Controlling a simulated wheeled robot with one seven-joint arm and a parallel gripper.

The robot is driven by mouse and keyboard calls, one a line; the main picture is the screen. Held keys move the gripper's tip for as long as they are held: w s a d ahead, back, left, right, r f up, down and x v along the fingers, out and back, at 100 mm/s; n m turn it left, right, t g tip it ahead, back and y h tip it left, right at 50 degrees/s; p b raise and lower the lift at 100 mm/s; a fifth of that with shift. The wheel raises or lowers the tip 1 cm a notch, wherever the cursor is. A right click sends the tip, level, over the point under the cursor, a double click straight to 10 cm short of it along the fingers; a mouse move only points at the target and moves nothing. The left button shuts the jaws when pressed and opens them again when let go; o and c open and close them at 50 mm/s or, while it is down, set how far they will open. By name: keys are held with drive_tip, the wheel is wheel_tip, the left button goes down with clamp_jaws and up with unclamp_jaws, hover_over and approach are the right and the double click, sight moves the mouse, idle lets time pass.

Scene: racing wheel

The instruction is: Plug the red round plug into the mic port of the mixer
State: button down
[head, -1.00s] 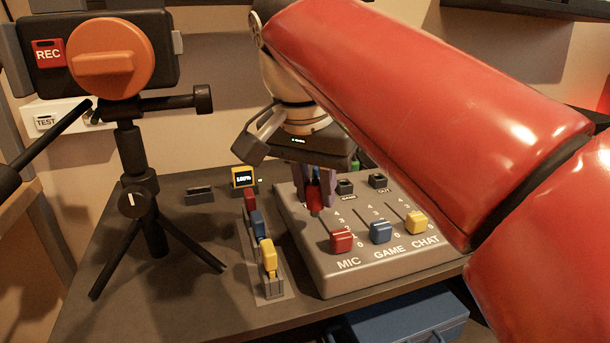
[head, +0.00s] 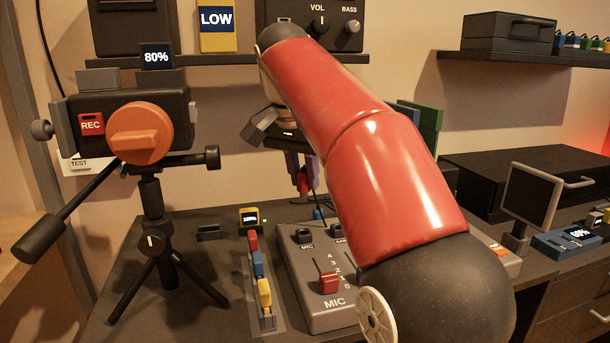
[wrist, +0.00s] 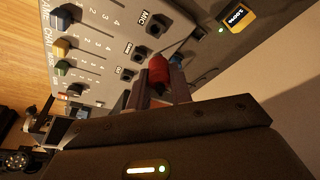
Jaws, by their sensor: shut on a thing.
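The grey mixer (head: 312,290) lies on the table, its mic port (head: 304,237) visible and empty above the MIC slider. The wrist view also shows the mic port (wrist: 154,29) beside its MIC label. My gripper (head: 301,178) is shut on the red round plug (head: 303,184), held above the mixer's back edge. In the wrist view the red plug (wrist: 158,68) sits between the fingertips (wrist: 164,82), apart from the mic port. A dark cable hangs near the plug. My arm hides much of the mixer's right side in the head view.
A camera on a tripod (head: 150,205) stands at left. A strip with red, blue and yellow sliders (head: 262,290) lies left of the mixer. A small yellow display (head: 249,219) is behind it. A blue piece (head: 318,213) shows behind the mixer. A monitor (head: 533,197) stands right.

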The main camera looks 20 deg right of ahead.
sight(302, 192)
drive_tip(key=shift+f, duration=0.1)
drive_tip(key=shift+f+b, duration=2.2)
drive_tip(key=shift+f, duration=0.6)
drive_tip(key=shift+p, duration=0.65)
drive_tip(key=shift+f+b, duration=1)
drive_tip(key=shift+f, duration=0.3)
drive_tip(key=c, duration=1.2)
unclamp_jaws()
drive_tip(key=shift+o, duration=0.2)
drive_tip(key=p+v, duration=0.2)
drive_tip(key=v, duration=0.6)
drive_tip(key=shift+p, duration=0.35)
